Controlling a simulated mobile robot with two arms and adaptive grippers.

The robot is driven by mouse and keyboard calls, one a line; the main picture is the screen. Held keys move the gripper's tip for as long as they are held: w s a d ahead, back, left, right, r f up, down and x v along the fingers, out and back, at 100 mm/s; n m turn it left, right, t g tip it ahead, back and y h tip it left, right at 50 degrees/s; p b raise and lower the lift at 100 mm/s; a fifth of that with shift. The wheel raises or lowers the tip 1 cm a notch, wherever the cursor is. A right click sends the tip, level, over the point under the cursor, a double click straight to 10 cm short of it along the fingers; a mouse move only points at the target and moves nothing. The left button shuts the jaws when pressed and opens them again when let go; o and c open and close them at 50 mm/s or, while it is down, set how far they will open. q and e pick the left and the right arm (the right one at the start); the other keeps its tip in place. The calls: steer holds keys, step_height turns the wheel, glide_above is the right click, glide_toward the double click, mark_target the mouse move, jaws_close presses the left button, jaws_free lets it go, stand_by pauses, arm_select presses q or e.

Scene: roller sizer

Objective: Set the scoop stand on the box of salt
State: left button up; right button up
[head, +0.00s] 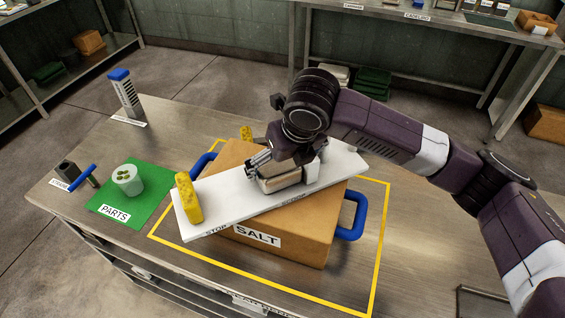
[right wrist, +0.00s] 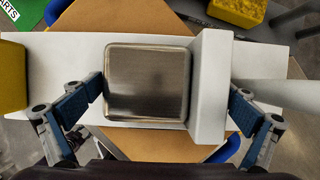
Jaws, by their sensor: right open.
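The box of salt (head: 285,245) is a brown carton with a SALT label and blue side handles, inside a yellow outline on the table. A long white board (head: 235,197), seemingly the scoop stand, lies slantwise across its top and overhangs at the front left. A metal pan-like piece (right wrist: 147,85) sits on the board against a white block (right wrist: 210,85) with a white bar. My right gripper (head: 283,178) is over the board, open, its blue-padded fingers (right wrist: 167,88) on either side of the metal piece and white block. My left gripper is not in view.
A yellow block (head: 188,198) stands on the board's left end. Another yellow piece (head: 246,133) shows behind the box. A green PARTS mat (head: 113,211) with a cup (head: 128,181), a blue-handled tool (head: 82,174) and a blue-capped holder (head: 125,95) are at left. The table's right side is mostly clear.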

steer(key=shift+s+r, duration=0.1)
steer(key=shift+r, duration=0.45)
steer(key=b+v, duration=0.1)
steer(key=v, duration=1)
steer(key=shift+s, duration=0.2)
steer(key=shift+f, duration=0.1)
